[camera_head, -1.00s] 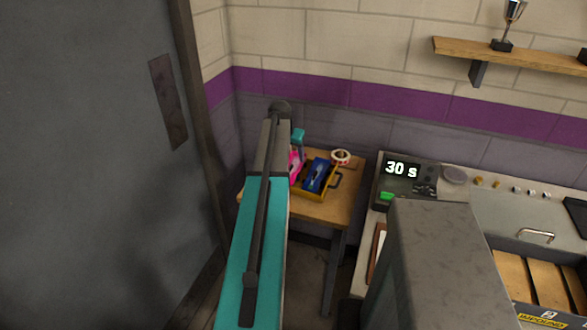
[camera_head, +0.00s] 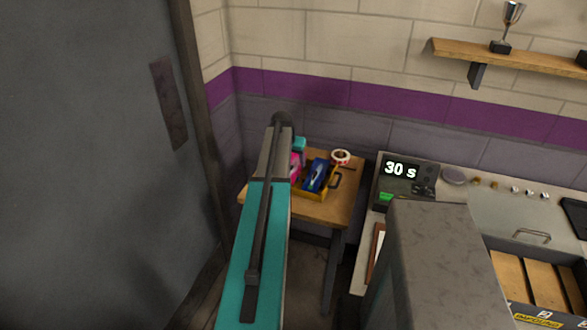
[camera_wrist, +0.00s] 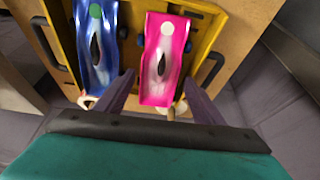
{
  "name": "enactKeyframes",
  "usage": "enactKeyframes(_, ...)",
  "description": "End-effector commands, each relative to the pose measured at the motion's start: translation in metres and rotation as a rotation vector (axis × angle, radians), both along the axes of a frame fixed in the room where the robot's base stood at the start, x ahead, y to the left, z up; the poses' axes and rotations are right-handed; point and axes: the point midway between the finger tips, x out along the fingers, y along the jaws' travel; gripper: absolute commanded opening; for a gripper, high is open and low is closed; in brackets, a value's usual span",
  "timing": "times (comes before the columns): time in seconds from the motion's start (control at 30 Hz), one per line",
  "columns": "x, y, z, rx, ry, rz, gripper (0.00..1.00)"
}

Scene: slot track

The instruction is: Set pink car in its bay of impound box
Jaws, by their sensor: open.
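The pink car (camera_wrist: 166,60) lies in a yellow tray (camera_wrist: 222,18), beside a blue car (camera_wrist: 97,45). In the head view, the pink car (camera_head: 295,167) is partly hidden behind my arm, left of the blue car (camera_head: 316,174). My gripper (camera_wrist: 160,78) is open and empty, its two fingers on either side of the pink car's near end; I cannot tell whether they touch it.
The yellow tray stands on a small wooden table (camera_head: 335,208) in the corner, with a tape roll (camera_head: 341,157) behind it. A grey bench (camera_head: 482,205) to the right carries a timer (camera_head: 402,176) reading 30 s. A door (camera_head: 100,160) is at left.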

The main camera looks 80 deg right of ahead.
Motion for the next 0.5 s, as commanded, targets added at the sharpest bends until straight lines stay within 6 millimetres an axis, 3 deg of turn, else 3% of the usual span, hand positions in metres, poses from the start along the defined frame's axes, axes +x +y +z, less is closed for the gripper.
enactKeyframes(0.3,-0.003,-0.011,-0.025,0.001,0.001,0.0,0.62)
enactKeyframes(0.5,-0.003,-0.012,-0.031,0.0,0.0,0.0,0.62)
